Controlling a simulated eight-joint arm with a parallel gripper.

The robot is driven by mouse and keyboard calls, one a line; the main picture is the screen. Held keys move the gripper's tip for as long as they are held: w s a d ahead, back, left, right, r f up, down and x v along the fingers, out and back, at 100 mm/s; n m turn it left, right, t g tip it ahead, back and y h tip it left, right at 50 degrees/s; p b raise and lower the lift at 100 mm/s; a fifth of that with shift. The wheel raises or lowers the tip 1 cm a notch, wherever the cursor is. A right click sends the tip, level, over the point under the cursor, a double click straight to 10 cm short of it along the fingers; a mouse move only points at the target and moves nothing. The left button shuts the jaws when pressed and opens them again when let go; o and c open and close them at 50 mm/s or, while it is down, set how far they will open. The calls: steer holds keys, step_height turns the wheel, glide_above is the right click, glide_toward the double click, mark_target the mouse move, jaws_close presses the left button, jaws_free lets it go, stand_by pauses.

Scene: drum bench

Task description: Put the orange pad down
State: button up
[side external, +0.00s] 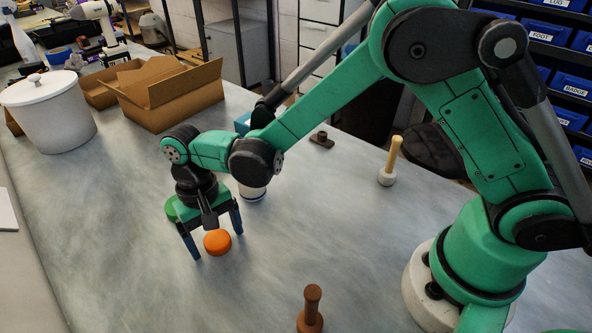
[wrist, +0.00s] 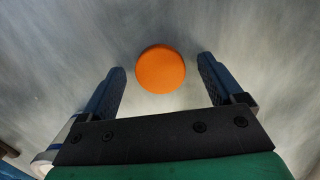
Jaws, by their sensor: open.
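The orange pad (side external: 217,243) is a thick round disc that appears to lie flat on the grey bench. In the wrist view the orange pad (wrist: 161,69) sits just ahead of the fingertips, near the middle of the gap. My gripper (side external: 216,245) is open and points down over the bench, with one blue finger on each side of the pad. In the wrist view my gripper (wrist: 162,80) shows clear gaps between both fingers and the pad. Whether the fingertips touch the bench is hard to tell.
A white cylinder (side external: 252,191) stands close behind. A wooden-handled mallet-like thing (side external: 388,176), a brown peg (side external: 311,310), a lidded white tub (side external: 48,112) and a cardboard box (side external: 172,92) stand around. The front-left bench is clear.

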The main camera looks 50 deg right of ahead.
mark_target(213, 232)
step_height(213, 232, up, 12)
steer(key=w, duration=0.1)
steer(key=s+d+n+t, duration=0.1)
steer(key=s+d+t, duration=0.3)
steer(key=d, duration=0.4)
steer(key=s+d+r+n+t, duration=0.1)
steer(key=s+d+t, duration=0.2)
steer(key=d, duration=0.5)
steer(key=shift+s+d+r+t, duration=0.25)
steer(key=shift+s+t, duration=0.1)
steer(key=shift+t, duration=0.45)
